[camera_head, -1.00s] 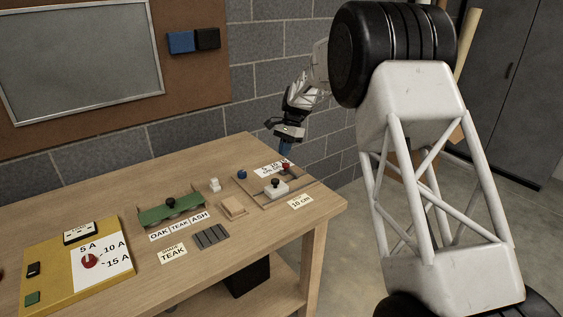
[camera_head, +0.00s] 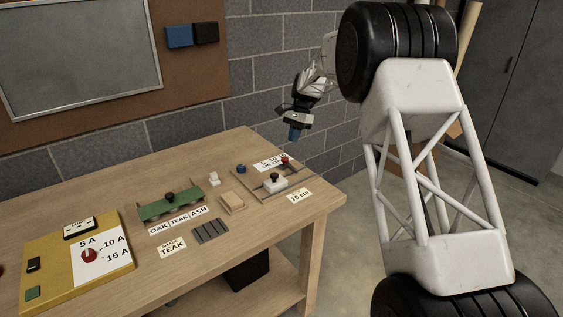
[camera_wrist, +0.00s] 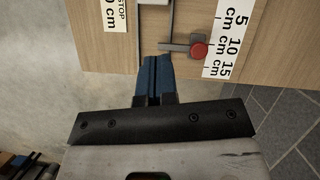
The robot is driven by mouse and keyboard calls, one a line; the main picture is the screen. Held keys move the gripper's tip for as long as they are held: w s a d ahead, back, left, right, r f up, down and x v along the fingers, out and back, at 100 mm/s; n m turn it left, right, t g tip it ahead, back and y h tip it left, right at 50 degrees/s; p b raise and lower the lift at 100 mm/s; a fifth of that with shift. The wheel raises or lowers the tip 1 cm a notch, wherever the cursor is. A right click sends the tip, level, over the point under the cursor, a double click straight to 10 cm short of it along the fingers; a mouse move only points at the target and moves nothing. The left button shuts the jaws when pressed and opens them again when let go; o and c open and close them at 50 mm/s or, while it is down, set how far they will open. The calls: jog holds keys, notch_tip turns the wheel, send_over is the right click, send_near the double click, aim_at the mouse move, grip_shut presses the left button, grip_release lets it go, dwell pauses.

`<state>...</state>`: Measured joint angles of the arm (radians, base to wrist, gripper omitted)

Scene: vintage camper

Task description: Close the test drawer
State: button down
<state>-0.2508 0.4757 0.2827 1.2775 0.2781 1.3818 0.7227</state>
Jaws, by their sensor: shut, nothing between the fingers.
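A small sliding fixture stands at the right end of the workbench in the head view. Its white block with a black knob (camera_head: 274,180) sits between thin dark rails; I cannot tell for sure whether this is the test drawer, or how far open it is. A red knob (camera_head: 285,160) on a grey bar lies beside the scale label (camera_head: 268,165); the red knob (camera_wrist: 198,50) also shows in the wrist view. My gripper (camera_head: 294,135) is shut and empty, raised beyond the bench's far right side. Its blue fingers (camera_wrist: 152,80) show in the wrist view, apart from the knob.
The wooden workbench (camera_head: 110,193) also bears a blue knob (camera_head: 241,169), a green fixture (camera_head: 170,206), a beige block (camera_head: 233,202) and a yellow panel (camera_head: 50,270). A grey block wall (camera_head: 260,65) stands behind. Open floor lies right of the bench.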

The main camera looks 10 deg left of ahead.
aim_at(267, 184)
jog(key=shift+d, duration=0.1)
dwell(0.3)
jog(key=x, duration=0.9)
jog(key=shift+f, duration=0.35)
jog(key=shift+s+a+f, duration=0.1)
jog(key=shift+s+a, duration=0.3)
jog(key=shift+s, duration=0.2)
jog(key=shift+s+a, duration=0.4)
jog(key=shift+s, duration=0.2)
jog(key=shift+s+a, duration=0.3)
jog(key=shift+s, duration=0.25)
jog(key=shift+s+a, duration=1.6)
jog(key=shift+a, duration=0.05)
